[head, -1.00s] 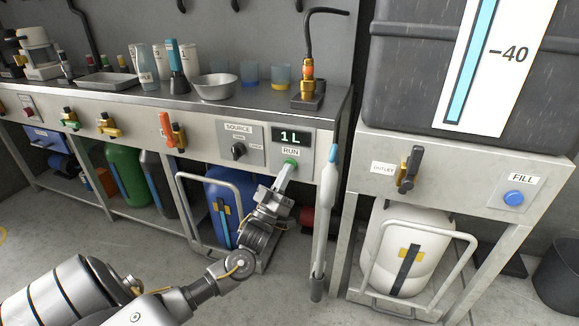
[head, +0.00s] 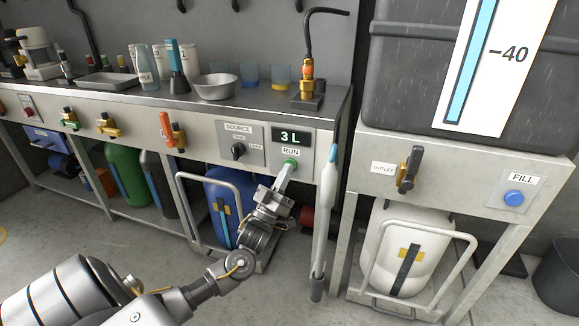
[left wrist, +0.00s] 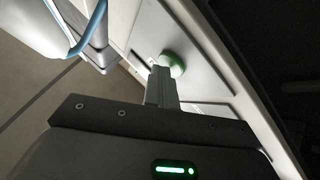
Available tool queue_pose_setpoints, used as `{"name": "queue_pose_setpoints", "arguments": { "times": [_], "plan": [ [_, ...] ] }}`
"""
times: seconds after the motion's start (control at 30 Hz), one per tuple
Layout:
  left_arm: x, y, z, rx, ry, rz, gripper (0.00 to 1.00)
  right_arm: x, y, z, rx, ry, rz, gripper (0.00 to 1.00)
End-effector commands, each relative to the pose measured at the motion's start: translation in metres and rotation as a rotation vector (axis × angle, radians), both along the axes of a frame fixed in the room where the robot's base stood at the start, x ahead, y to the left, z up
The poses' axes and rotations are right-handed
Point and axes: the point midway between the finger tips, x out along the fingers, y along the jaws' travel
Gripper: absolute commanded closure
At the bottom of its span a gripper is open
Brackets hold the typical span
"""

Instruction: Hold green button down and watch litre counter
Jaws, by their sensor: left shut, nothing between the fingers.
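The green RUN button (head: 290,163) sits on the front panel of the bench, below the litre counter (head: 292,136), which reads 3 L. My left gripper (head: 287,169) is shut and empty, and its fingertips are against the lower part of the button. In the left wrist view the green button (left wrist: 172,63) shows just past the tips of the shut fingers (left wrist: 162,73). The fingers hide part of the button, and how deep it is pressed cannot be told. My right gripper is not in view.
Left of the counter is a SOURCE selector knob (head: 238,150). A pale wand with a blue tip (head: 333,165) hangs just right of the button. A blue tank (head: 226,195) stands under the bench. A blue FILL button (head: 513,198) is on the right stand.

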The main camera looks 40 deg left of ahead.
Motion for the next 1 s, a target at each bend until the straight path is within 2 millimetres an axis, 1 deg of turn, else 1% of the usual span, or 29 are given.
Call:
{"name": "queue_pose_setpoints", "arguments": {
  "times": [0.77,1.0],
  "plan": [
    [-0.0001,0.0001,0.0000,0.000,0.001,0.000,1.00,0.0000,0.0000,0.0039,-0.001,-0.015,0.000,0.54],
    [-0.0081,-0.0027,0.0008,-0.002,0.003,0.000,1.00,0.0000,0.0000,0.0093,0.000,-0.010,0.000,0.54]
  ]
}}
